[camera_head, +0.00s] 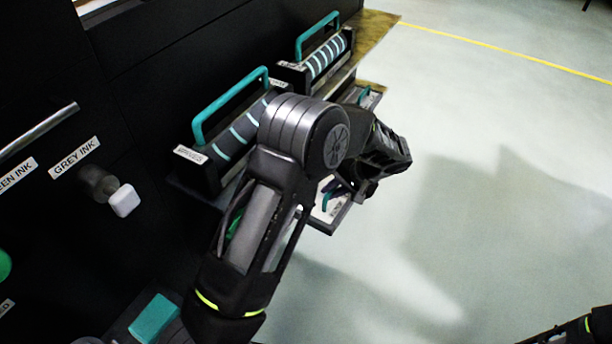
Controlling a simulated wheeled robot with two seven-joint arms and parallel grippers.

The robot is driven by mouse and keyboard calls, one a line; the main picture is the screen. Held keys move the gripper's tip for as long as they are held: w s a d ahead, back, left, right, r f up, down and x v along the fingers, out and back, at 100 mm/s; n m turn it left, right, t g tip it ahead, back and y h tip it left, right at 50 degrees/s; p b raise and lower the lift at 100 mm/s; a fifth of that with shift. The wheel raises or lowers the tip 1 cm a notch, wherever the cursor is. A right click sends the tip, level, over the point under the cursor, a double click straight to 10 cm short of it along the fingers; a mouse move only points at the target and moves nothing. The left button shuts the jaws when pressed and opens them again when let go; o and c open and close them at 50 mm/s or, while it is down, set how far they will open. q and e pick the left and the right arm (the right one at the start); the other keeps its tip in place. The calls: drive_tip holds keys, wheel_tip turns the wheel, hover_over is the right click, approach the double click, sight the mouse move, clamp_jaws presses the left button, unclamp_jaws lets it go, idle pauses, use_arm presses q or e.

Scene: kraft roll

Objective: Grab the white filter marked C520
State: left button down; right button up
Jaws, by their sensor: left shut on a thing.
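My left gripper (366,186) is beyond my left arm's large joint, above the low shelf. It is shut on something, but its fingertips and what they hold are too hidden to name. I can make out no white filter and no C520 marking. A small white block (125,200) sits on a dark round fitting below the GREY INK label at the left; I see no marking on it. Only a dark piece of my right arm shows at the bottom right corner, and its gripper is out of view.
Two dark racks with striped rollers and teal handles (228,100) (318,33) stand on the shelf behind my left arm. A low tray (328,220) lies partly under it. A teal block (154,318) is at the bottom left. Open pale floor (500,180) fills the right.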

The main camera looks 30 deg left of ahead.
sight(334, 202)
use_arm(q)
drive_tip(key=shift+d, duration=1.9)
